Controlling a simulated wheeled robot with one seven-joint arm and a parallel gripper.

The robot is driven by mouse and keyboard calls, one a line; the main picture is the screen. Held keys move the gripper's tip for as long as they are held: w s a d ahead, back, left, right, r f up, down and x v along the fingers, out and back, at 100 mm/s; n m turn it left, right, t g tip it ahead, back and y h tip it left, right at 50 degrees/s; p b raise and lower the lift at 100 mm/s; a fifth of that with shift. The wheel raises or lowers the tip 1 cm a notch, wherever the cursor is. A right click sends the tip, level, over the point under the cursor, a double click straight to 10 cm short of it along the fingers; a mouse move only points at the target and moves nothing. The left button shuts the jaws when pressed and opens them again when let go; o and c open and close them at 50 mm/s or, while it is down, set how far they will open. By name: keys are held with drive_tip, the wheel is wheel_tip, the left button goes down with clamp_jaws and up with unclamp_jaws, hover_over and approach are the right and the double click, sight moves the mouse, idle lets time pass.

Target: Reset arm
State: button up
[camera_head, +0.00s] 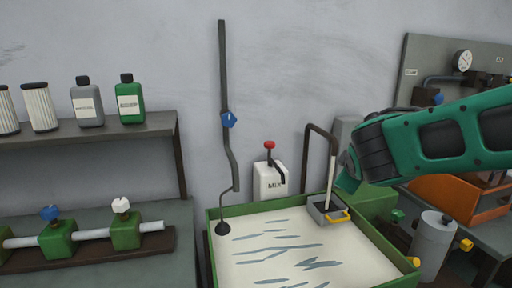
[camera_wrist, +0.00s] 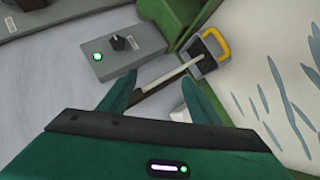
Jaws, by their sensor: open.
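My gripper (camera_head: 346,172) is at the end of my green and black arm, which reaches in from the right in the head view. It hangs above the right rear part of the green-rimmed tray. In the wrist view my gripper (camera_wrist: 160,98) shows two green fingers spread apart, with nothing held between them. A thin rod runs behind the gap, at a distance I cannot tell. My fingertips are only partly visible in the head view.
The green tray (camera_head: 214,250) holds pale liquid with grey streaks. A grey box with a yellow handle (camera_head: 326,211) stands in its rear right corner; this handle also shows in the wrist view (camera_wrist: 219,43). A grey switch box (camera_wrist: 125,50) has a lit green lamp. Bottles stand on the left shelf (camera_head: 100,131).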

drive_tip(key=s+d+f+m+g, duration=0.3)
drive_tip(key=s+d+f+m, duration=0.1)
drive_tip(key=s+d, duration=0.35)
drive_tip(key=s+d+f+m+g, duration=0.3)
drive_tip(key=s+d+f+m, duration=0.1)
drive_tip(key=s+d, duration=0.35)
drive_tip(key=s+f+m+g+y, duration=0.1)
drive_tip(key=s+m, duration=0.3)
drive_tip(key=s, duration=0.6)
drive_tip(key=s+f+m+g+y, duration=0.2)
drive_tip(key=s+m+g, duration=0.1)
drive_tip(key=s, duration=0.8)
drive_tip(key=shift+f+m+g, duration=0.35)
drive_tip(key=shift+m+g, duration=0.05)
drive_tip(key=shift+g, duration=0.2)
drive_tip(key=shift+w, duration=0.1)
drive_tip(key=shift+w+f, duration=0.25)
drive_tip(key=shift+w, duration=0.35)
